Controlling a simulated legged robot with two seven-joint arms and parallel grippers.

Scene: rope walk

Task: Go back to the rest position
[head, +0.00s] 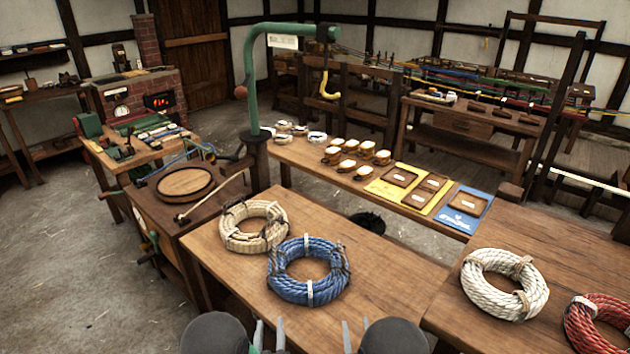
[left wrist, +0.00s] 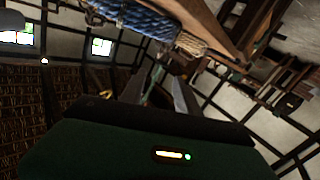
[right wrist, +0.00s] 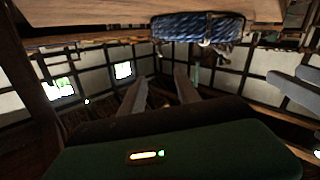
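My left gripper (head: 268,338) and my right gripper (head: 356,338) show side by side at the bottom of the head view, in front of the table edge. Both have their fingers apart with nothing between them. The left wrist view shows the left fingers (left wrist: 170,92) spread and empty, and the right wrist view shows the right fingers (right wrist: 161,92) likewise. A blue rope coil (head: 290,288) lies on the wooden table just beyond the grippers, not touched by them. A cream rope coil (head: 234,239) lies behind it to the left.
The near wooden table (head: 385,290) has bare room right of the blue coil. A second table (head: 560,250) at right bears a white coil (head: 480,290) and a red coil (head: 576,330). A green crane post (head: 250,90) stands behind at left. Open floor (head: 70,270) lies at left.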

